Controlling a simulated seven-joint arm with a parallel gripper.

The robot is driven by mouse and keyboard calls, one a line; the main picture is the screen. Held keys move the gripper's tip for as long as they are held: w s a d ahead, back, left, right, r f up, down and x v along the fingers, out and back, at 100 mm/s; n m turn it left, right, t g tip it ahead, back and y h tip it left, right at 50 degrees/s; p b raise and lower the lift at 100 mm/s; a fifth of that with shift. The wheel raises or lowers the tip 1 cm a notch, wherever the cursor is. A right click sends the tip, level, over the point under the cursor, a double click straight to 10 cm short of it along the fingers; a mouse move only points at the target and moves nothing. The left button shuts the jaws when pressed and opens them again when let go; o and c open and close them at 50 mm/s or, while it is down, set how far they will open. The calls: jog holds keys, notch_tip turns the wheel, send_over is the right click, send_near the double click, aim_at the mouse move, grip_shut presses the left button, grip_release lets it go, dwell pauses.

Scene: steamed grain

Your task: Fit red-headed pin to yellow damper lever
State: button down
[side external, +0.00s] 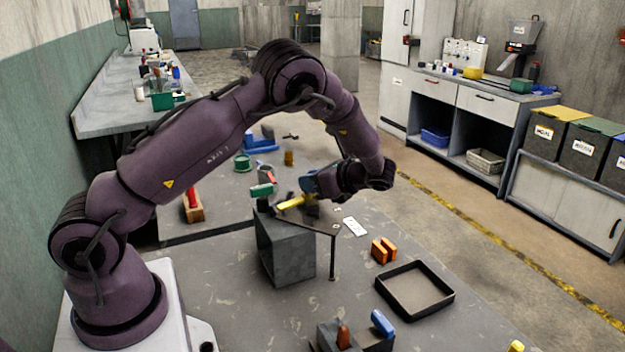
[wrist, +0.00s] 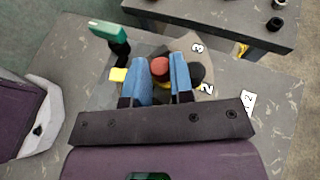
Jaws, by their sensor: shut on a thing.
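My gripper (wrist: 161,60) has blue fingers closed around the red-headed pin (wrist: 159,70), whose round red head shows between them in the wrist view. The pin's lower part is hidden. In the side view my gripper (side external: 311,184) is beside the yellow damper lever (side external: 291,202), above the grey box-shaped stand. A yellow end (wrist: 118,75) of the lever shows just left of the fingers in the wrist view. I cannot tell whether the pin touches the lever or is in a hole.
A green handle (side external: 262,190) is left of the yellow lever. The grey stand (side external: 284,247) is below. A plate marked 2 and 3 (wrist: 191,44) lies under the fingers. An orange block (side external: 383,250) and an empty black tray (side external: 414,289) are to the right.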

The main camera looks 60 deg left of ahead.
jog(key=c, duration=0.9)
grip_release()
jog(key=shift+w, duration=0.2)
jog(key=shift+w+d+r, duration=0.1)
jog(key=shift+d, duration=0.1)
jog(key=v, duration=1.2)
jog(key=shift+d, duration=0.15)
